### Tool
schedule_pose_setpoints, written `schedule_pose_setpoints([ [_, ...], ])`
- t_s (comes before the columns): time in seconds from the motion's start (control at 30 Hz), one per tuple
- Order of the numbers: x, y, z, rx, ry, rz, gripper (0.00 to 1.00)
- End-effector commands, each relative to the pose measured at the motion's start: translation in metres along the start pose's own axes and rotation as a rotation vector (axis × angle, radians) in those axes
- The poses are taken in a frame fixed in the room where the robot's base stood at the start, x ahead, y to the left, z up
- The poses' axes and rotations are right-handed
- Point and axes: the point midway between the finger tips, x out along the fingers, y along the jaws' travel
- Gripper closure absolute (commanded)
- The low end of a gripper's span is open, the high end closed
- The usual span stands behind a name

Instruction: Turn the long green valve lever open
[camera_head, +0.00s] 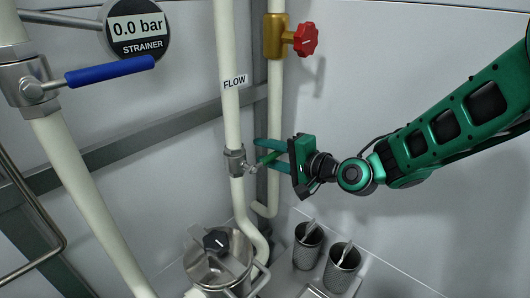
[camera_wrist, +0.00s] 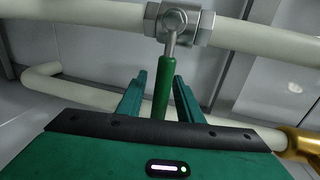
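The green valve lever (camera_head: 270,157) sticks out to the right from a metal valve body (camera_head: 235,162) on the white pipe marked FLOW. In the wrist view the green lever (camera_wrist: 163,95) points from the valve body (camera_wrist: 180,23) toward my gripper, at an angle to the pipe. My gripper (camera_head: 262,158) is at the lever, coming from the right. In the wrist view my gripper's fingers (camera_wrist: 158,84) stand apart, one on each side of the lever, with gaps visible. The lever's near end is hidden behind the gripper body.
A blue lever (camera_head: 110,71) sits on the left pipe below a gauge (camera_head: 138,30) reading 0.0 bar, marked STRAINER. A red knob (camera_head: 305,39) is on a brass valve above. A lidded metal pot (camera_head: 218,268) and two perforated cups (camera_head: 308,246) stand below. The right wall is clear.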

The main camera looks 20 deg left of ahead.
Motion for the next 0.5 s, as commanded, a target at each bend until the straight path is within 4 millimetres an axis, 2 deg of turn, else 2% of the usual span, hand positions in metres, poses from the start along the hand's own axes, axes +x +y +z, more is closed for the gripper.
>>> schedule_pose_setpoints([
  [0.37,0.0057,0.0002,0.0000,0.001,0.000,0.001,0.67],
  [0.5,0.0056,0.0003,0.0000,0.001,0.000,0.001,0.98],
])
